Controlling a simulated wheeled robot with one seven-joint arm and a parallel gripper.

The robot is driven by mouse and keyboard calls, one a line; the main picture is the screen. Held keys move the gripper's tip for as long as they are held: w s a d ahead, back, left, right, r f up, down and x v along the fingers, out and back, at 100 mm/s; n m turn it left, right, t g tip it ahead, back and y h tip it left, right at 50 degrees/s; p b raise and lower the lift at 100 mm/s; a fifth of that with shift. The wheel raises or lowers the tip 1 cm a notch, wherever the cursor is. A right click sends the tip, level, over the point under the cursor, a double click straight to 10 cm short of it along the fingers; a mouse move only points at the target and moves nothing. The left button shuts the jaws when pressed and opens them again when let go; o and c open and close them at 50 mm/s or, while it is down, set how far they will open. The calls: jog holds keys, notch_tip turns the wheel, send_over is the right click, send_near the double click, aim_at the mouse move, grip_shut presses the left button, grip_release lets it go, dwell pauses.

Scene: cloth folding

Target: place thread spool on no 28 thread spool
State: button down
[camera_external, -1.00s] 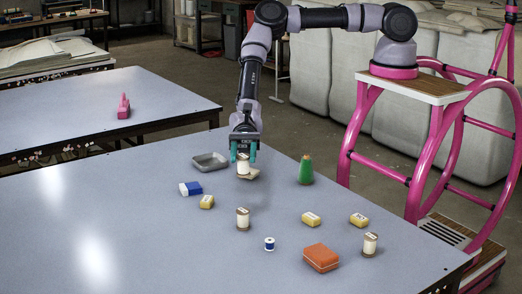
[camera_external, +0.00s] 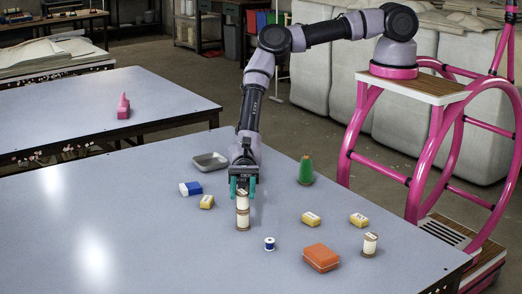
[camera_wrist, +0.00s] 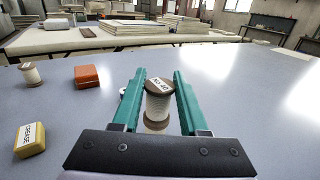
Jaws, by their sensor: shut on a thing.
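My gripper (camera_external: 243,184) is shut on a white thread spool (camera_external: 242,201) with brown ends. In the wrist view the held spool (camera_wrist: 158,103) is between the teal fingers (camera_wrist: 160,78); its top label seems to read "No 40". A second white spool (camera_external: 243,221) stands upright on the table directly below it. The two look lined up and very close; I cannot tell whether they touch. In the wrist view only part of the lower spool (camera_wrist: 156,126) shows. Another white spool (camera_external: 370,244) stands at the right, also in the wrist view (camera_wrist: 30,73). Their numbers are unreadable.
A small blue spool (camera_external: 269,243) stands close by at the front right. The table's left front is clear.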

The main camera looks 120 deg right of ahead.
jog(key=shift+c, duration=2.2)
grip_release()
jog(key=shift+f, duration=0.1)
